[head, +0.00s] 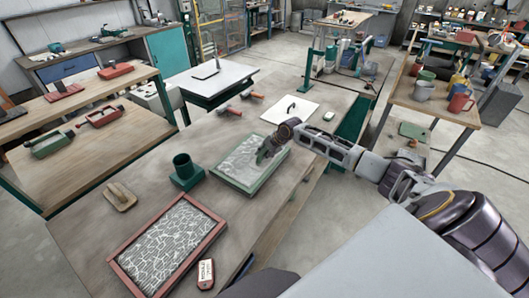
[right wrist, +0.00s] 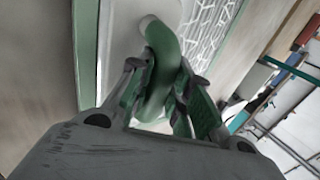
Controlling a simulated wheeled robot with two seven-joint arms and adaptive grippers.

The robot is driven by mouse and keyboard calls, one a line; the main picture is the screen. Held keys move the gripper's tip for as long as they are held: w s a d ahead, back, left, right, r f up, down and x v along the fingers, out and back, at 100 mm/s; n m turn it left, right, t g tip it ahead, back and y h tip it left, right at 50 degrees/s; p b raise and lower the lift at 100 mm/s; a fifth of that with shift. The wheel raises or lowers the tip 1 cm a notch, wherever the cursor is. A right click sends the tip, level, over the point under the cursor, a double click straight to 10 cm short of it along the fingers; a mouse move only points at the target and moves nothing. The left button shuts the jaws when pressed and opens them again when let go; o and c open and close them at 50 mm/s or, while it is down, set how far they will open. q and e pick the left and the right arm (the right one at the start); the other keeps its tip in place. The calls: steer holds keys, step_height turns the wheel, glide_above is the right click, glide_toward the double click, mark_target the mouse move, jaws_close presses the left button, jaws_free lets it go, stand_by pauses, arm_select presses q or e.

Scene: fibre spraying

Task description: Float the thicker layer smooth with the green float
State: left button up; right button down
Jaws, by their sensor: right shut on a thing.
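My right gripper (head: 266,152) is over the green-framed tray (head: 226,181), which holds a pale, patterned layer (head: 240,160). In the right wrist view my fingers (right wrist: 155,100) are closed around a curved green handle (right wrist: 160,55), that of the green float. A pale part shows beyond the handle; whether it touches the layer I cannot tell. The float is mostly hidden by my gripper in the head view. A red-framed tray (head: 212,238) with a white, cracked-looking layer (head: 168,245) lies nearer, at lower left. My left gripper is not in view.
On the same table are a wooden float (head: 120,197), a green cup on a base (head: 184,168), a red-and-white tag (head: 205,273), a white board with a dark handle (head: 290,110) and red-handled tools (head: 230,110). Bare tabletop lies between the trays.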

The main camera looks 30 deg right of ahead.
mark_target(260, 156)
steer(key=shift+s+a, duration=0.25)
steer(key=shift+a, duration=0.35)
steer(key=shift+a, duration=0.1)
steer(key=shift+s+a, duration=0.4)
steer(key=shift+a, duration=0.45)
steer(key=shift+a, duration=0.1)
steer(key=shift+s+a, duration=0.35)
steer(key=shift+a, duration=0.4)
steer(key=shift+a, duration=0.15)
steer(key=shift+s+a, duration=0.35)
steer(key=shift+a, duration=0.4)
steer(key=shift+s+a, duration=0.2)
steer(key=shift+a, duration=0.25)
steer(key=shift+s+a, duration=0.2)
steer(key=shift+a, duration=0.25)
